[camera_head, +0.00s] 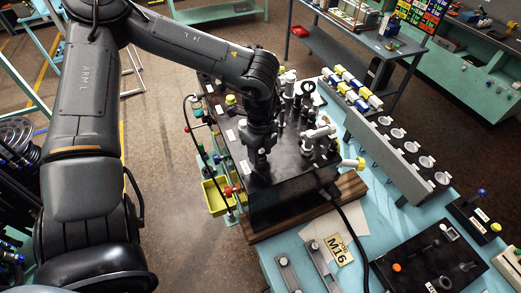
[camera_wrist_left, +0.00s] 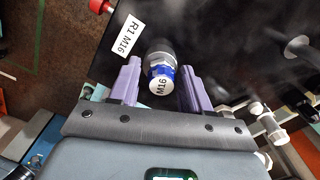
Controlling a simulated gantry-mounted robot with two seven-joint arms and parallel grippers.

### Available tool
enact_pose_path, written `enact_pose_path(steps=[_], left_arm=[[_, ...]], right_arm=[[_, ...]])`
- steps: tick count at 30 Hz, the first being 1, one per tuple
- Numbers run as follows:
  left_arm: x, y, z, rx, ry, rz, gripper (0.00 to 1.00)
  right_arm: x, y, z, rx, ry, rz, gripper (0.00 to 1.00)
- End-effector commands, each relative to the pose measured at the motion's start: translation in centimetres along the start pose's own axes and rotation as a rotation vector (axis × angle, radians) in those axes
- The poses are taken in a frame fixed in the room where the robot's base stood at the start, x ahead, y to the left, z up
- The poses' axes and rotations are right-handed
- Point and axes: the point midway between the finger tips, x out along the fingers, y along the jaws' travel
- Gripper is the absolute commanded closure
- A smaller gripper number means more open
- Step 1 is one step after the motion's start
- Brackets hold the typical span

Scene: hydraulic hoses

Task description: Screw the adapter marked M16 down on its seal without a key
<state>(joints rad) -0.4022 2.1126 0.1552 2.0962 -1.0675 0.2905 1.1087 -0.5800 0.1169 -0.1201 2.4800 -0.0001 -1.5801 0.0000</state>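The adapter marked M16 (camera_wrist_left: 160,84) shows in the left wrist view, with a white end face, a blue band and a metal hex part behind it. It stands on the black block (camera_head: 285,203), beside a white label reading R1 M16 (camera_wrist_left: 126,36). My left gripper (camera_wrist_left: 160,68) has its two purple fingers on either side of the adapter, with narrow gaps visible. In the head view my left gripper (camera_head: 260,155) points down over the block and hides the adapter. The seal and the thread are hidden. My right gripper is not in view.
Grey fittings (camera_head: 318,140) stand on the block to the right of my left gripper. A JOB M16 card (camera_head: 339,249) lies on the turquoise bench in front. A rail with white cups (camera_head: 409,147) is at the right. A black hose (camera_head: 352,222) runs down the front.

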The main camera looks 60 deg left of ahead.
Motion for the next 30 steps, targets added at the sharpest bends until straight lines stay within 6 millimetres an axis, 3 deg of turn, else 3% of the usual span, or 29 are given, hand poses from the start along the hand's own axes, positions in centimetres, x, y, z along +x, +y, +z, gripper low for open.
enact_pose_path(steps=[1, 5, 6, 7, 20, 30], left_arm=[[0.0, -0.1, 0.0, -0.001, 0.000, -0.005, 0.67], [0.0, -0.2, 0.0, -0.001, 0.000, -0.006, 0.86], [0.0, -0.2, 0.0, -0.001, 0.000, -0.007, 0.46], [0.0, -0.2, 0.0, -0.001, 0.000, -0.007, 0.42], [-0.5, -0.2, 0.0, 0.000, 0.001, -0.006, 0.41], [-4.9, -0.2, 0.0, 0.001, 0.000, -0.010, 0.41]], right_arm=[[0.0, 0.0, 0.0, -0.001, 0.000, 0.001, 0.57], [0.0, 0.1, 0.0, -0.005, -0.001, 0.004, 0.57], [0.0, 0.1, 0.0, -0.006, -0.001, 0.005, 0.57], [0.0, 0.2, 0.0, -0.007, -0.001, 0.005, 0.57], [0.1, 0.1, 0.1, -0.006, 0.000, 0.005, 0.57], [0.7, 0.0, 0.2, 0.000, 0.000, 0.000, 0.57]])
